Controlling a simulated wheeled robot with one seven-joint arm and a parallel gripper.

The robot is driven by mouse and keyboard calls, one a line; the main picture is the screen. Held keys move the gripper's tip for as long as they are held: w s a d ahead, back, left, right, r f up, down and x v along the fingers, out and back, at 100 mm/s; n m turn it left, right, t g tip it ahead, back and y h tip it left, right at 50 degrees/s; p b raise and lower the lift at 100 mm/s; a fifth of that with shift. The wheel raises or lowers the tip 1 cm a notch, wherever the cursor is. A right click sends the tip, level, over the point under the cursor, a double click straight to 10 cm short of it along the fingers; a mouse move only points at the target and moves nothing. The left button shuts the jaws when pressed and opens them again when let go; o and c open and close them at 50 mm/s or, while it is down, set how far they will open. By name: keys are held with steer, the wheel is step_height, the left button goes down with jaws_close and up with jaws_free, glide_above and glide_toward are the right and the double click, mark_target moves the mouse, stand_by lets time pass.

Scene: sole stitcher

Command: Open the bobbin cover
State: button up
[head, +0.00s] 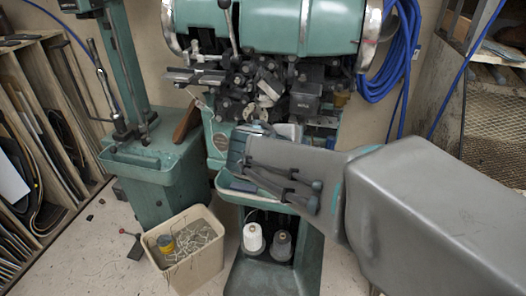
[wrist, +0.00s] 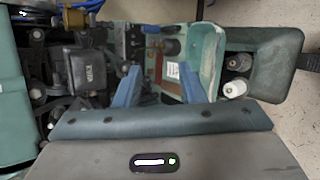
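The green sole stitching machine (head: 275,28) stands ahead of me, with a dense cluster of dark metal parts (head: 262,82) at its middle. A black box-shaped part with small lettering (wrist: 87,70) is left of my fingers in the wrist view; it also shows in the head view (head: 306,94). I cannot tell which part is the bobbin cover. My gripper (head: 258,152) reaches in from the right, in front of the machine and below the dark parts. My gripper hides part of the machine's front.
A green tray (wrist: 210,55) is beyond my fingers. White and grey thread spools (head: 253,238) stand on the shelf below. A beige bin (head: 188,262) with thread scraps and a can is at lower left. A wooden rack (head: 40,110) stands left; blue hose (head: 392,50) hangs right.

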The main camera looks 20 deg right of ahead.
steer(key=s+a+f+m+g+y, duration=0.2)
steer(key=s+a+f+m+y, duration=0.1)
steer(key=s+f+m+y, duration=0.1)
steer(key=shift+s+a+f+m+g+p, duration=0.25)
steer(key=shift+s+m+g+p, duration=0.2)
steer(key=shift+s+m, duration=0.4)
